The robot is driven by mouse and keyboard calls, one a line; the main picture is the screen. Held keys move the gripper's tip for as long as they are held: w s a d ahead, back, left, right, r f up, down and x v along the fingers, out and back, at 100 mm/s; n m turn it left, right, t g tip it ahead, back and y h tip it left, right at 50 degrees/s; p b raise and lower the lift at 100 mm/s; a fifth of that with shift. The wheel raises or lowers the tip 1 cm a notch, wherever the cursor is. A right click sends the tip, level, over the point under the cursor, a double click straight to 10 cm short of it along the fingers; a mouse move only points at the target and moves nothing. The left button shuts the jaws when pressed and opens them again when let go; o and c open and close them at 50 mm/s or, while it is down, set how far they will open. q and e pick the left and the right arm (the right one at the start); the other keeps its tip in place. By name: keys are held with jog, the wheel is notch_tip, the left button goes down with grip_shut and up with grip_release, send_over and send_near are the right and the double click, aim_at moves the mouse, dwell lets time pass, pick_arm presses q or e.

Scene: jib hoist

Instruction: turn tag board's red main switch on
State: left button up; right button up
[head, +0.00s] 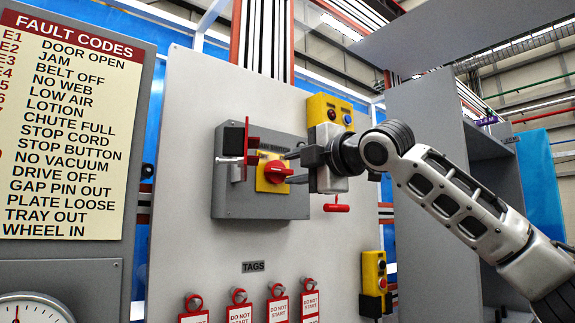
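The tag board (190,100) is a large light grey panel. On it is a grey switch box (230,204) with a yellow plate (264,184) carrying the red main switch (277,172), a knob whose handle points right. A red upright plate (249,140) with a silver metal piece (229,161) stands out from the box left of the switch. My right gripper (291,167) comes from the right. Its fingers are apart, one above and one below the handle's level; whether they touch it I cannot tell. The box lettering is partly hidden. My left gripper is out of view.
A yellow button box (325,105) and a red T-handle (337,208) are close to my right gripper. Several red-and-white tags (240,312) hang below the TAGS label (253,266). Another yellow button box (374,272) is lower right. A fault-code sign (68,130) is at left.

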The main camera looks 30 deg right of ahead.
aim_at(278, 172)
jog(key=shift+w+a, duration=0.1)
jog(key=shift+w, duration=1.35)
grip_shut()
jog(key=shift+p, duration=0.3)
